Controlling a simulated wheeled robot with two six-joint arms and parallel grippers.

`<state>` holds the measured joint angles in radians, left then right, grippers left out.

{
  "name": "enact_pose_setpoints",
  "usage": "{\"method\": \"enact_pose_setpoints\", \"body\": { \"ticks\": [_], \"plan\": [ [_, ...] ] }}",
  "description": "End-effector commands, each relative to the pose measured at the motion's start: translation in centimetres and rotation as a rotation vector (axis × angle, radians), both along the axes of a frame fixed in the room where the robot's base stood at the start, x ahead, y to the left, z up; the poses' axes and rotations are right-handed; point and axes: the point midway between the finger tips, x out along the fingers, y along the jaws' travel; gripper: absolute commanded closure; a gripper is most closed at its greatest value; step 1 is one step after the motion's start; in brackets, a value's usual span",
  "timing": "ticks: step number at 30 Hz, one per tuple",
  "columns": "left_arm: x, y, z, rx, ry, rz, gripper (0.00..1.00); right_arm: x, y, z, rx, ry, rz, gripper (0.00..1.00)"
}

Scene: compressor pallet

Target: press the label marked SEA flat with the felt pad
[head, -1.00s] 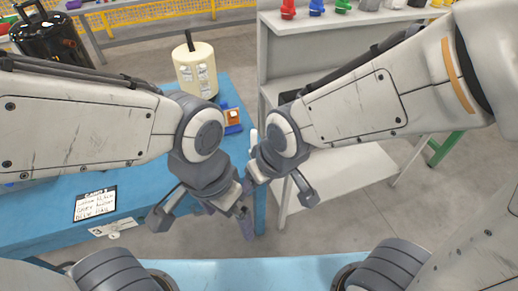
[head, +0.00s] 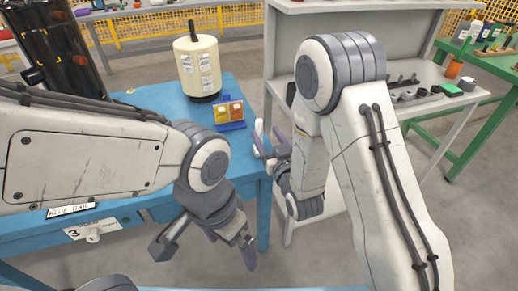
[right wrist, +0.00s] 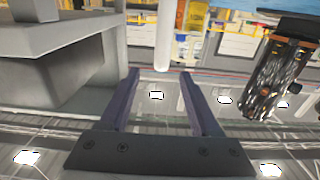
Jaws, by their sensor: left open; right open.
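A cream cylinder (head: 197,78) with several small white labels on its side stands upright at the back of the blue table. The lettering is too small to read, so I cannot tell which label says SEA. I cannot pick out the felt pad for sure. My left gripper (head: 207,247) is open and empty, low in front of the table and well short of the cylinder. My right gripper (head: 268,148) is open near the table's right edge, apart from the cylinder. In the right wrist view its two fingers (right wrist: 158,100) are spread with nothing held between them.
A small blue stand (head: 230,126) with orange and yellow pieces sits on the blue table (head: 240,88). A tall black tank (head: 72,45) stands at the left. A grey shelf unit (head: 290,70) stands right of the table. A small green-topped block (head: 447,88) lies on its right shelf.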

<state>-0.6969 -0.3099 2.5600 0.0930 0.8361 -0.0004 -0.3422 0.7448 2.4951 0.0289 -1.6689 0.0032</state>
Motion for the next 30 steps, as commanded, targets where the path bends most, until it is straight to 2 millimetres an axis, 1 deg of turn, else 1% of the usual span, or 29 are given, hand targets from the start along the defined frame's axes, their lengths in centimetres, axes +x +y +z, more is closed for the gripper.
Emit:
{"method": "enact_pose_setpoints", "body": {
  "ticks": [3,6,13,18,21,24,30],
  "plan": [
    [0.0,0.0,0.4,0.0,0.0,0.0,0.0,1.9,0.6,0.3,0.001,-0.004,0.0,0.36],
    [0.0,0.0,0.5,0.0,0.0,0.0,0.0,3.2,1.1,0.2,0.001,-0.004,0.0,0.36],
    [0.0,0.0,0.6,0.0,0.0,0.0,0.0,5.0,1.7,0.2,-0.001,-0.001,0.001,0.36],
    [0.0,0.0,0.9,0.0,0.0,0.0,0.0,7.4,2.7,0.2,0.0,-0.003,0.001,0.36],
    [0.0,0.0,0.9,0.0,0.0,0.0,0.0,8.5,3.0,0.1,0.0,-0.002,0.001,0.36],
    [0.0,0.0,0.9,0.0,0.0,0.0,0.0,9.0,3.2,0.1,-0.001,0.0,0.001,0.36],
    [0.0,0.0,0.9,0.0,0.0,0.0,0.0,9.0,3.2,0.1,-0.001,0.0,0.001,0.36]
  ]
}}
